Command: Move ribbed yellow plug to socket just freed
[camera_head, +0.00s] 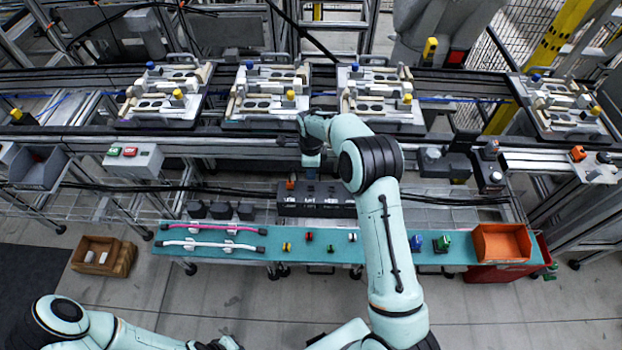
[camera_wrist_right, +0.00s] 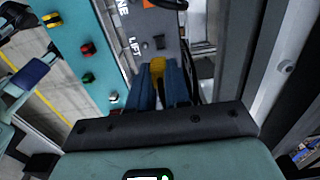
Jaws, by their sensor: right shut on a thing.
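My right gripper (camera_head: 311,165) is above the rear side of a dark labelled box, in front of the pallet line. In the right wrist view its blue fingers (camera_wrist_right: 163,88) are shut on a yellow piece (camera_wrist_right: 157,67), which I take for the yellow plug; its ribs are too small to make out. The fingers cover most of it, and the head view hides it. A second small yellow piece (camera_head: 286,246) sits on the teal shelf (camera_head: 380,252). I cannot tell which socket was freed. My left gripper (camera_head: 218,345) is at the bottom edge, partly cut off.
The dark labelled box (camera_head: 330,205) stands behind the shelf. Red (camera_head: 309,237) and green (camera_head: 330,248) pieces sit on the shelf, with an orange bin (camera_head: 502,242) at right. Several pallet fixtures (camera_head: 268,95) line the conveyor behind. A cardboard box (camera_head: 103,256) is on the floor.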

